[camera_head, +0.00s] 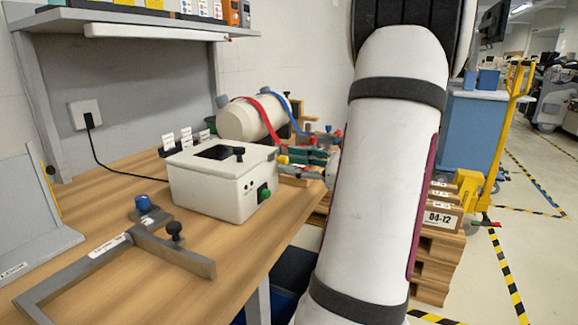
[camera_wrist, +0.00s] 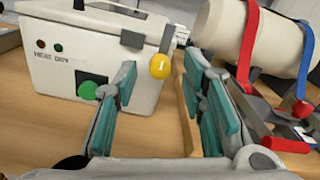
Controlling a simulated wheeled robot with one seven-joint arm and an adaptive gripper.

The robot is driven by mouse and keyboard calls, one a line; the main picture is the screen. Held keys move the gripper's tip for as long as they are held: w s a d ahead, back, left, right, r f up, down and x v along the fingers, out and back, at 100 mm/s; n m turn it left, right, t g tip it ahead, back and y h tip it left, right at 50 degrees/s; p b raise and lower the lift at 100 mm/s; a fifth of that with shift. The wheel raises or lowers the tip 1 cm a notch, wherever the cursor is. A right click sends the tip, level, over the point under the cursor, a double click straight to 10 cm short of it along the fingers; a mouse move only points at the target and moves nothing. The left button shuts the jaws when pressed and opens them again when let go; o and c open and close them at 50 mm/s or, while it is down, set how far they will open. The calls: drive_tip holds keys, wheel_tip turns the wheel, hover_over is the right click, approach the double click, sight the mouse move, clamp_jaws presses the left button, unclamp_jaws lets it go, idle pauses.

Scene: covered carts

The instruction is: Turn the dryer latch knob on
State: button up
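The dryer is a white box (camera_head: 222,186) on the wooden bench; its front, marked HEAT DRY, fills the upper left of the wrist view (camera_wrist: 60,78). A green round knob (camera_head: 263,192) sits on a black plate on its front, and shows in the wrist view (camera_wrist: 88,90) just left of my left finger. A yellow ball knob (camera_wrist: 160,65) on a grey lever stands at the dryer's right side. A black knob (camera_wrist: 132,40) is on top. My gripper (camera_wrist: 162,70) is open, its teal fingers apart, with the yellow knob ahead between the tips. I cannot see contact.
A cream cylinder (camera_head: 246,119) with red and blue straps lies behind the dryer; red-handled parts (camera_wrist: 288,143) are close to my right finger. A grey frame (camera_head: 75,262) and a blue knob (camera_head: 143,203) are on the bench left. Pallets and a yellow jack (camera_head: 503,130) stand right.

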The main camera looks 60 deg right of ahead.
drive_tip(key=shift+w, duration=0.7)
